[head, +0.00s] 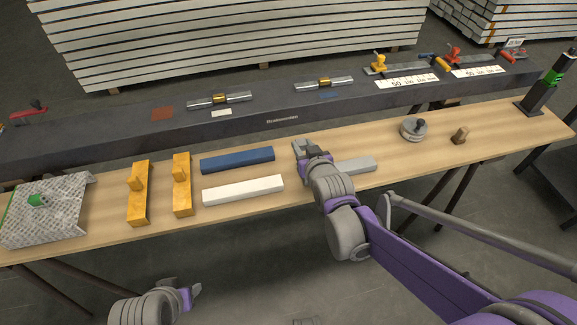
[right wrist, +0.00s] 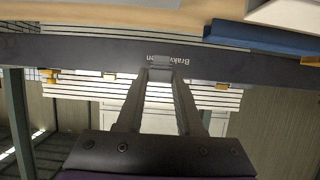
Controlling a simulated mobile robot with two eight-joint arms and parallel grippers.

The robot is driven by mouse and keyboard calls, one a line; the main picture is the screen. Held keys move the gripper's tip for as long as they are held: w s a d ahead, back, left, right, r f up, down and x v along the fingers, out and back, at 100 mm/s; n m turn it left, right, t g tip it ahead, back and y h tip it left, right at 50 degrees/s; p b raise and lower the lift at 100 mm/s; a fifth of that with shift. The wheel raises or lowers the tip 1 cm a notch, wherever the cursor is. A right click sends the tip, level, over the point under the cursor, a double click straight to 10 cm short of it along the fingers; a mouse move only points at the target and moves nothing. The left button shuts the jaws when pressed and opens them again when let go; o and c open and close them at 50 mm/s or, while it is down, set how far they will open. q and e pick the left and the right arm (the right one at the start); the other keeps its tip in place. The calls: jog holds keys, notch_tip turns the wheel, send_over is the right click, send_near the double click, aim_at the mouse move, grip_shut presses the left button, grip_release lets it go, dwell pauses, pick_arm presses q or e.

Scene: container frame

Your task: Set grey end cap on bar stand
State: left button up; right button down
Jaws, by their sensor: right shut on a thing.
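My right gripper (head: 303,148) is above the tabletop, between the blue bar and the grey bar. In the right wrist view its two fingers (right wrist: 161,66) are closed on a small grey piece (right wrist: 163,60), which looks like the grey end cap. The fingers partly hide this piece. A dark upright stand (head: 536,101) with a green part is at the far right end of the table; I cannot tell for sure whether it is the bar stand. My left gripper (head: 195,289) is low at the front left, off the table; its jaw opening is unclear.
A blue bar (head: 237,160), white bar (head: 243,190) and grey bar (head: 357,166) lie on the wooden table (head: 330,190). Yellow blocks (head: 139,205) stand left. A round grey part (head: 413,131) and brown block (head: 460,136) are right. A long dark beam (head: 270,112) runs behind.

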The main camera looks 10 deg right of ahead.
jog(key=shift+f+b, duration=0.7)
jog(key=shift+f, duration=2.35)
jog(key=shift+f, duration=0.15)
jog(key=c, duration=0.5)
grip_release()
jog(key=shift+c, duration=0.2)
